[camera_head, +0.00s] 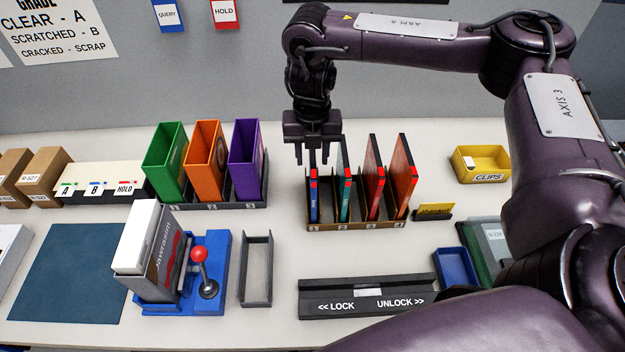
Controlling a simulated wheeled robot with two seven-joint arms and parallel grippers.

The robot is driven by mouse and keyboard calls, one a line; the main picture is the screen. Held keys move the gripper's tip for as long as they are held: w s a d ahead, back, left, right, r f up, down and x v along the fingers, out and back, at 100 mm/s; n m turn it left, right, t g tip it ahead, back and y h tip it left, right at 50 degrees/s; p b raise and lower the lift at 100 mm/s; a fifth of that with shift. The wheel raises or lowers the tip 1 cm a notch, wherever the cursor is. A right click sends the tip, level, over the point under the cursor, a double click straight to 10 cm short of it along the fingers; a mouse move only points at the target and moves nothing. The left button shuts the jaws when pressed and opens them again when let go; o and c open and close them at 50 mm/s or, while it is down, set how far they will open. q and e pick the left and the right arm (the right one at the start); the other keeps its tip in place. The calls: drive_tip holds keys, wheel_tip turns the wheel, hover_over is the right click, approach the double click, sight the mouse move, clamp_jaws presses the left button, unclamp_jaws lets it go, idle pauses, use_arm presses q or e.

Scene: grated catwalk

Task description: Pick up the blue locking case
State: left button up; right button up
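The blue case (314,205) stands upright in the first slot, marked 1, of a brown rack (356,227). A red tab sits at the top of its narrow front edge. My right gripper (312,158) points straight down above the blue case, its two fingers apart and nothing seen held between them. The fingertips are at about the height of the case's top; I cannot tell whether they touch it. A teal case (346,207), a red case (376,190) and an orange-red case (403,185) stand in the other slots. My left gripper is not in view.
In front lies a dark LOCK/UNLOCK fixture (330,306). Green (163,160), orange (205,160) and purple (245,155) bins stand left. A blue base with a red-knobbed lever (199,255), grey tray (256,270) and yellow CLIPS bin (500,170) are nearby.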

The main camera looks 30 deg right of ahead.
drive_tip(key=shift+f, duration=0.4)
wheel_tip(320, 180, down, 4)
drive_tip(key=shift+w+d+r+p, duration=0.15)
drive_tip(key=shift+r+p, duration=0.05)
drive_tip(key=shift+p, duration=0.9)
drive_tip(key=shift+f, duration=0.4)
drive_tip(key=shift+c, duration=0.2)
clamp_jaws()
